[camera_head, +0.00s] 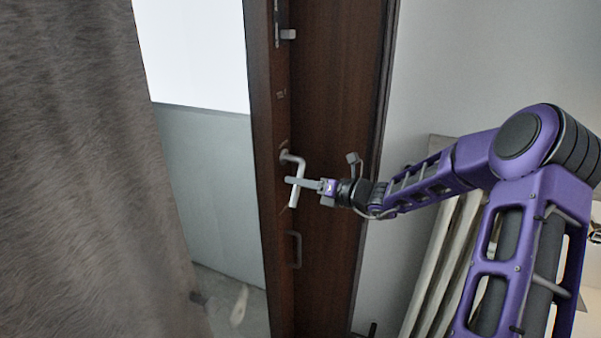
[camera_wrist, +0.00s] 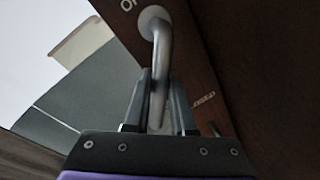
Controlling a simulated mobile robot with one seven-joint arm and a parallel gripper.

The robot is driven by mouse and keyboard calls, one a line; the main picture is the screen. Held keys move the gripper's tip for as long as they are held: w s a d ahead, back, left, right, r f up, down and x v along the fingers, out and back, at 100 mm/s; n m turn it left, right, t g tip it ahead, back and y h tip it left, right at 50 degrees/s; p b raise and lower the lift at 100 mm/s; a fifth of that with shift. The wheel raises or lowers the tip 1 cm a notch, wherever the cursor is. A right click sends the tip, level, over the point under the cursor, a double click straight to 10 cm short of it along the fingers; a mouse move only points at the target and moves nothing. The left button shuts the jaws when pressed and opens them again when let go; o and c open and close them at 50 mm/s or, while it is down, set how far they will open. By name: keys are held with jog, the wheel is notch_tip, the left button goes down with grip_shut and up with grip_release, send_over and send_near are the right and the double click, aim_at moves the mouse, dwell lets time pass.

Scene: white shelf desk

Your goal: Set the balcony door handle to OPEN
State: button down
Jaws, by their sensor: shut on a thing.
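The balcony door handle (camera_head: 299,168) is a light grey bent lever on the dark brown door frame (camera_head: 335,110). Its grip hangs downward from the pivot in the head view. My gripper (camera_head: 291,181) reaches in from the right and is shut on the lever's grip. In the wrist view the handle (camera_wrist: 164,50) runs from its round base down between the two fingers of my gripper (camera_wrist: 161,88). Part of a white label (camera_wrist: 128,4) beginning with "O" shows beside the base. Another small label (camera_wrist: 204,99) lies to the right, too blurred to read.
A lower pull handle (camera_head: 296,250) sits beneath the lever, and a metal latch (camera_head: 286,34) sits above. A brown furry curtain (camera_head: 80,170) fills the left side. A pale slatted radiator (camera_head: 432,265) stands behind my arm at the right.

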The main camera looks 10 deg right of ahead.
aim_at(295, 191)
jog(key=shift+s+a+r+m+g, duration=0.2)
jog(key=shift+r+m, duration=0.1)
jog(key=shift+m, duration=0.3)
jog(key=shift+s+a+r+m+g, duration=0.15)
jog(key=shift+s+r+m+g, duration=0.1)
jog(key=shift+m, duration=0.35)
jog(key=shift+s+a+r+m+g, duration=0.15)
jog(key=shift+r+m, duration=0.15)
jog(key=shift+m, duration=0.3)
jog(key=shift+s+a+r+m+g, duration=0.1)
jog(key=shift+r+m, duration=0.2)
jog(key=shift+m, duration=0.3)
jog(key=shift+s+r+m+g+y, duration=0.1)
jog(key=shift+r+m+g+y, duration=0.1)
jog(key=shift+r+m, duration=0.3)
jog(key=shift+s+r+m+g+y, duration=0.1)
jog(key=shift+r+m+g, duration=0.1)
jog(key=shift+m, duration=0.5)
jog(key=shift+r+m, duration=0.4)
jog(key=shift+m, duration=0.4)
jog(key=c, duration=0.8)
grip_release()
jog(key=shift+o, duration=0.2)
